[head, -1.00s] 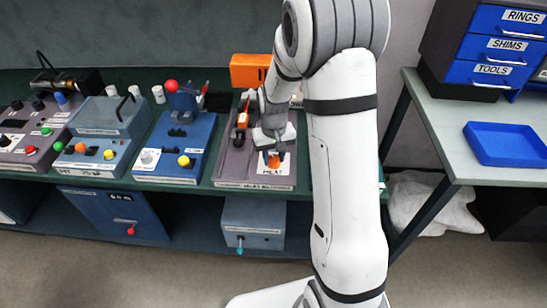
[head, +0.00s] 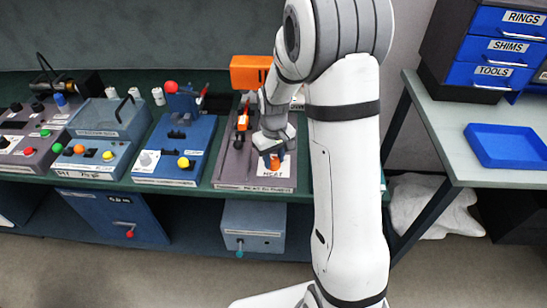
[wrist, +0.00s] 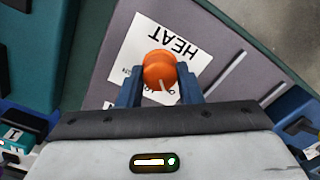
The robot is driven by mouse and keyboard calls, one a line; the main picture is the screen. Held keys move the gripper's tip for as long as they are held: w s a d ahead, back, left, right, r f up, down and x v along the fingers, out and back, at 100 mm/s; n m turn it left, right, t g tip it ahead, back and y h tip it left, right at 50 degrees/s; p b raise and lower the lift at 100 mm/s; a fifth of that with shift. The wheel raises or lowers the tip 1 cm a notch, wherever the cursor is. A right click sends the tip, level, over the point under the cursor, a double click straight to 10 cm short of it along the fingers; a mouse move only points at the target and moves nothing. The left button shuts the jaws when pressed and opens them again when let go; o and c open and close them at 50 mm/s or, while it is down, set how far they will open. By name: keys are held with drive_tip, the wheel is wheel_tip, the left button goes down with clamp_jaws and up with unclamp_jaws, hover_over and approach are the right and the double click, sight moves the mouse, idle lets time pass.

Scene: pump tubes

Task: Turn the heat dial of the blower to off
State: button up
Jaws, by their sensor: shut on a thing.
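The orange heat dial (wrist: 160,71) of the blower sits on a white label reading HEAT (wrist: 183,45) in the wrist view. It carries a pale pointer line toward the lower right of its face. My gripper (wrist: 159,80) is shut on the dial, with one blue finger on each side of it. In the head view my gripper (head: 274,157) reaches down onto the dial at the front right of the blower's grey base (head: 228,172). The orange blower body (head: 250,70) stands at the back of that base. The small markings around the dial are partly hidden by the fingers.
A blue station (head: 200,135) with a white and a yellow knob stands left of the blower. Further left are a teal box station (head: 110,115) and a grey panel with coloured buttons (head: 30,140). A side table with a blue tray (head: 507,146) is at the right.

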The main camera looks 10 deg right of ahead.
sight(274, 160)
drive_tip(key=o, duration=1)
wheel_tip(274, 160, up, 8)
drive_tip(key=shift+f, duration=0.1)
drive_tip(key=s+r+m+t, duration=0.1)
drive_tip(key=s+r, duration=0.2)
drive_tip(key=s, duration=0.4)
drive_tip(key=s+r+m, duration=0.1)
drive_tip(key=s+r, duration=0.2)
drive_tip(key=s, duration=0.4)
drive_tip(key=s+r+m+t, duration=0.1)
drive_tip(key=s+r, duration=0.2)
drive_tip(key=s, duration=0.4)
drive_tip(key=shift+s+t, duration=0.2)
drive_tip(key=shift+t, duration=0.1)
